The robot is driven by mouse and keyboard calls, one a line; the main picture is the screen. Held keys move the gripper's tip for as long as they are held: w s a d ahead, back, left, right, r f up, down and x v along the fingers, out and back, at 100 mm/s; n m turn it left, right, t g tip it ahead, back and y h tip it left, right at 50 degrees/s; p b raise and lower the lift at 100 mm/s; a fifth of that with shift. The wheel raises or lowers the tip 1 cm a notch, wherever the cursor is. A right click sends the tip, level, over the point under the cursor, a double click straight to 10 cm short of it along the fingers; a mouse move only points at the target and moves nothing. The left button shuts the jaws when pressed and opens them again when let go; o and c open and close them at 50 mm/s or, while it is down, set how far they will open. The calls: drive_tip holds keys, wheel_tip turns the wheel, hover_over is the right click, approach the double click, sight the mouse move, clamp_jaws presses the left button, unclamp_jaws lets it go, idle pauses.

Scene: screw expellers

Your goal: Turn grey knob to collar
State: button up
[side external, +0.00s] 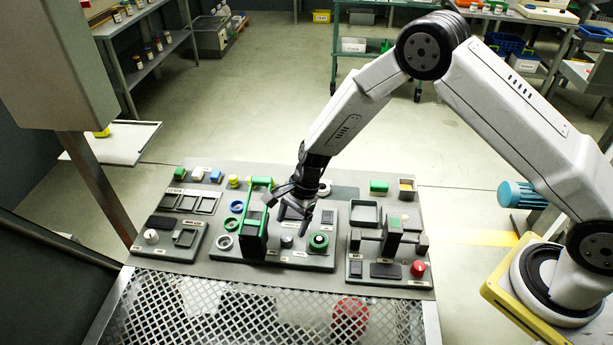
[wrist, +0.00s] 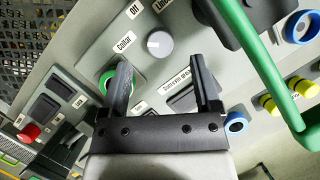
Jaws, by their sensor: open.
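The grey knob (wrist: 159,44) is a round dial on a grey panel, just beyond my fingertips in the wrist view. It also shows small in the side view (side external: 287,241), below my gripper. The "Collar" label (wrist: 123,42) is to its left in the wrist view, and the "Off" label (wrist: 135,10) is above left. I cannot tell clearly where the knob points. My gripper (wrist: 160,68) is open and empty, with its fingers spread to either side of the knob in the picture. In the side view my gripper (side external: 290,208) hangs above the middle panel, apart from the knob.
A green-ringed button (wrist: 107,82) lies beside my left finger in the wrist view. A dark block with a green handle (side external: 253,232) stands just left of the knob. A red button (side external: 419,268) is on the right panel. Blue rings (side external: 236,207) lie further left.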

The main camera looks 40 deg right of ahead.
sight(287, 237)
drive_tip(key=shift+x, duration=2.25)
clamp_jaws()
